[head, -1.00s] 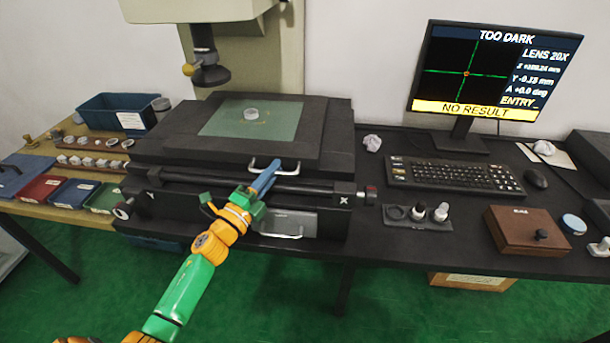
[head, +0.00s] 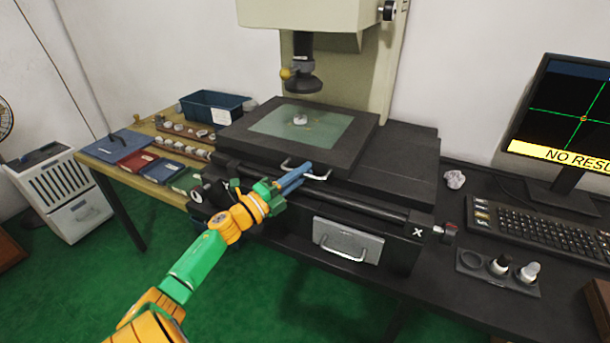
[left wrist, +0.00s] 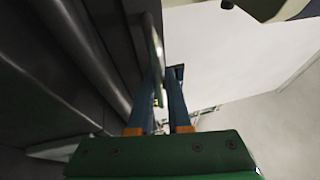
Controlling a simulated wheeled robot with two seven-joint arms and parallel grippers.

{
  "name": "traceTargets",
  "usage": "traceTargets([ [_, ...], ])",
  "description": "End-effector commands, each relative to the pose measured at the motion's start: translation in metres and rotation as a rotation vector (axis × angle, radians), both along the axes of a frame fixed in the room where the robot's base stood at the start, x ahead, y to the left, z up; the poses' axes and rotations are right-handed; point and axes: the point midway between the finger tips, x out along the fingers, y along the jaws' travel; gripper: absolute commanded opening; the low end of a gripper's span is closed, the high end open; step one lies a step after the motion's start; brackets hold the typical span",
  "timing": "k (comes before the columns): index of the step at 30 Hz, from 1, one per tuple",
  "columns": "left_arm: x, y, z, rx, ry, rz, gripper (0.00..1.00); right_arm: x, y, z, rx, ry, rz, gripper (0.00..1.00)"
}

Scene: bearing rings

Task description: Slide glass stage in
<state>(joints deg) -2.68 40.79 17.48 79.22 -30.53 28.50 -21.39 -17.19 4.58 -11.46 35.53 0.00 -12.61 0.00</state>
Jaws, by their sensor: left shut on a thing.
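The glass stage is a dark plate (head: 362,128) with a greenish glass window (head: 330,137) and a small pale ring (head: 300,120) on it. It lies on the dark machine base (head: 412,165), under the lens (head: 303,82). The base's top shows bare to the right of the plate. My left gripper (head: 296,176) is shut on the metal handle (head: 318,177) at the plate's front edge. In the left wrist view, the blue fingers (left wrist: 165,78) reach toward a pale bar; the grip itself is partly hidden. My right gripper is not in view.
A drawer front with handle (head: 345,250) is below the stage. Left are a blue bin (head: 215,107) and small coloured trays (head: 135,160). Right are crumpled paper (head: 454,179), a keyboard (head: 545,228), a small holder (head: 497,275) and a monitor (head: 578,110).

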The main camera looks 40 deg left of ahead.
Motion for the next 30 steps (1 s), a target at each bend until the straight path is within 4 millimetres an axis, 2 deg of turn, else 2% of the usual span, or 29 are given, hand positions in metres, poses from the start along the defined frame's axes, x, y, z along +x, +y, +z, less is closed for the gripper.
traceTargets([
  [4, 0.0, 0.001, 0.001, 0.001, -0.001, 0.004, 0.0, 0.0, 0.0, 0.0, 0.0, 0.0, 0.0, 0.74],
  [5, 0.0, 0.001, 0.001, 0.001, -0.001, 0.004, 0.24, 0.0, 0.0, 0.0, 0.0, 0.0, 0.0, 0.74],
  [7, 0.0, 0.001, 0.001, 0.001, -0.001, 0.003, 0.43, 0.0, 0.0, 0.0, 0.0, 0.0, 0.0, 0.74],
  [8, 0.0, 0.001, 0.001, 0.0, -0.001, 0.003, 0.46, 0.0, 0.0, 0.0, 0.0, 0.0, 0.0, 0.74],
  [18, -0.004, 0.001, -0.001, 0.0, 0.0, 0.002, 0.46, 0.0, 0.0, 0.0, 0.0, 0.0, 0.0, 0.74],
  [30, -0.065, 0.009, -0.012, -0.001, 0.0, 0.003, 0.46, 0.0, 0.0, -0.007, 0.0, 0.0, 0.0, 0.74],
])
